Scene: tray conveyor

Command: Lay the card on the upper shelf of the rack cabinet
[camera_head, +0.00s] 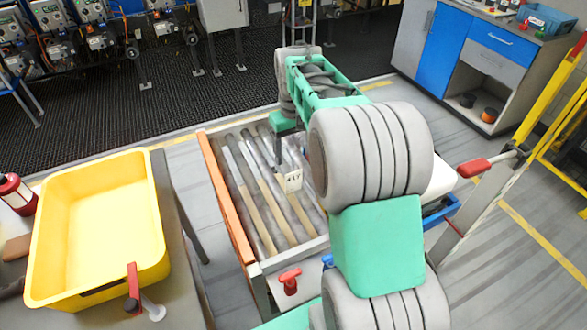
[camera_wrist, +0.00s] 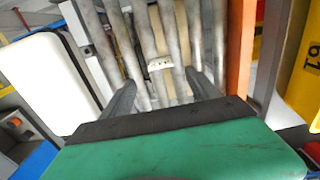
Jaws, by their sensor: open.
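A small white card (camera_head: 290,181) with dark marks lies on the roller conveyor (camera_head: 236,195), near the middle. In the wrist view the card (camera_wrist: 160,63) shows just beyond my gripper (camera_wrist: 163,86), between the lines of its two dark fingers. The fingers are apart, with nothing between them. In the head view my arm covers part of the conveyor, and I cannot make out the fingertips. A grey and blue cabinet (camera_head: 428,45) stands at the upper right, with an open compartment holding small round items. I cannot tell whether it is the rack cabinet.
A yellow bin (camera_head: 150,215) stands on a table at the left, beside the conveyor's orange rail (camera_head: 222,195). A white panel (camera_wrist: 50,80) shows left in the wrist view. Yellow railing (camera_head: 550,100) stands at the right. Grey floor is clear before the cabinet.

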